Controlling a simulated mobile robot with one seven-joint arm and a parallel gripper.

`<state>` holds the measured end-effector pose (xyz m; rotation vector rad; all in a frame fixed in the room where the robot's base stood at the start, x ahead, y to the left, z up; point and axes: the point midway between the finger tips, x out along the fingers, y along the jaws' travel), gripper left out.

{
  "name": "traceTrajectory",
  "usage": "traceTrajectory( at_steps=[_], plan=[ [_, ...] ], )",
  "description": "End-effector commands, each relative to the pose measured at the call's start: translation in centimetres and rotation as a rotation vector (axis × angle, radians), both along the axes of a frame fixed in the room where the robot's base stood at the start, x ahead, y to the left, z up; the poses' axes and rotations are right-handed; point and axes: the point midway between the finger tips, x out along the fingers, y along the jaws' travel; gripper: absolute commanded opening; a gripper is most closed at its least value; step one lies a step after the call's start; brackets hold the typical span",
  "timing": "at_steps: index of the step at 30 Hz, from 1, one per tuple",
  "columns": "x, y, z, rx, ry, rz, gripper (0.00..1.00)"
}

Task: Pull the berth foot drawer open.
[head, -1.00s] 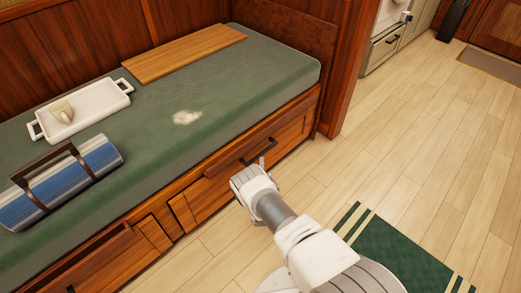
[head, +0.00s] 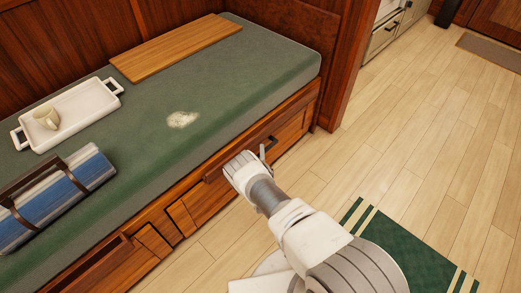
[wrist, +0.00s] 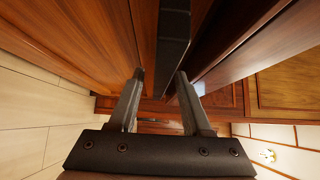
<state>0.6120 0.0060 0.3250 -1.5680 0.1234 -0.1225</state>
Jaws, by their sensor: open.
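The berth foot drawer (head: 292,131) is the wooden front under the right end of the green berth. Its dark bar handle (head: 271,142) is partly hidden behind my gripper (head: 262,153). The fingers are apart and hold nothing. I cannot tell whether either touches the handle. The drawer looks shut or nearly so.
The green mattress (head: 215,75) bears a board (head: 175,47), a white tray (head: 85,97) with a cup (head: 47,118), and a strapped blue roll (head: 62,190). Another wooden front (head: 95,270) lies at lower left.

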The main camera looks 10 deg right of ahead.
Motion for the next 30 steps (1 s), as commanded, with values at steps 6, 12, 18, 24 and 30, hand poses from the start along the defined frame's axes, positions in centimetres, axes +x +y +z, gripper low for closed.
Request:
traceTrajectory(
  at_steps=[6, 12, 18, 24, 30],
  plan=[
    [-0.11, -0.17, 0.0, 0.0, 0.0, 0.0, 0.49],
    [-0.11, -0.18, 0.0, 0.0, 0.0, 0.0, 0.49],
    [-0.11, -0.18, 0.0, 0.001, 0.0, 0.0, 0.24],
    [-0.1, -0.18, 0.0, 0.001, 0.0, 0.0, 0.0],
    [-0.09, -0.17, 0.0, 0.001, 0.0, 0.0, 0.0]
  ],
)
